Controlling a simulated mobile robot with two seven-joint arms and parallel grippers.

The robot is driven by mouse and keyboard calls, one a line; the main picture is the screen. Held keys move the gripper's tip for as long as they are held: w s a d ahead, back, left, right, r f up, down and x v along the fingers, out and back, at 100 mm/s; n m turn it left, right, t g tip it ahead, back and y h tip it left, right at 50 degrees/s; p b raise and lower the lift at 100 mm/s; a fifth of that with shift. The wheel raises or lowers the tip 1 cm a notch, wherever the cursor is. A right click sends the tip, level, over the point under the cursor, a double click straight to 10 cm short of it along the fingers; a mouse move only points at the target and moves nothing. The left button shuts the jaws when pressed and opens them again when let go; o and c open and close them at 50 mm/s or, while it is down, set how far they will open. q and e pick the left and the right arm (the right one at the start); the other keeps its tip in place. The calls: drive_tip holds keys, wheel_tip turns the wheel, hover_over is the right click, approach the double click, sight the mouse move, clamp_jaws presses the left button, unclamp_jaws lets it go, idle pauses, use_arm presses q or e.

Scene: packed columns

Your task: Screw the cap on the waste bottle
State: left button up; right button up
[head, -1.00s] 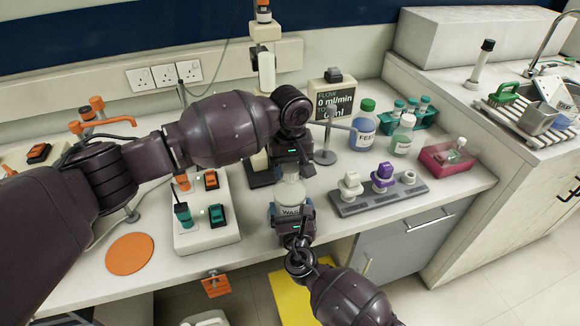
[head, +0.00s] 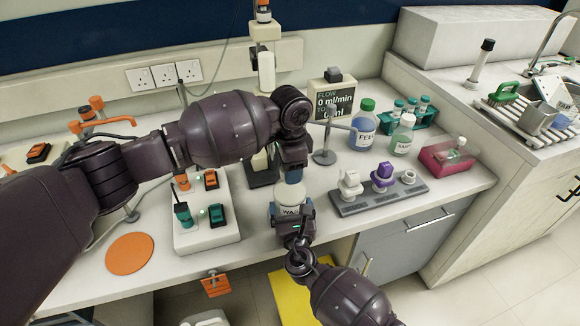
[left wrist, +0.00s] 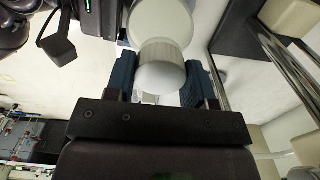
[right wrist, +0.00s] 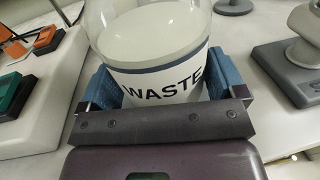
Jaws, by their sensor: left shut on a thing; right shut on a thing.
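The waste bottle (head: 291,196) stands upright at the front of the bench, clear with a whitish content and a WASTE label. In the right wrist view the bottle (right wrist: 150,35) sits between the blue fingers of my right gripper (right wrist: 163,82), which is shut on its lower body. My left gripper (head: 292,176) is directly above the bottle, pointing down. In the left wrist view it (left wrist: 160,82) is shut on a white ribbed cap (left wrist: 160,72), with the bottle just beyond. The cap is at the bottle's mouth; the thread is hidden.
A grey rack (head: 375,199) with white and purple pieces stands right of the bottle. A switch box (head: 205,238) is on the left. A pump stand with a thin arm (head: 325,155) and the FEED bottle (head: 362,132) are behind. An orange disc (head: 130,253) lies at front left.

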use_arm(q)
drive_tip(key=m, duration=1)
drive_tip(key=o, duration=1)
drive_tip(key=shift+r, duration=2.2)
drive_tip(key=shift+c, duration=0.4)
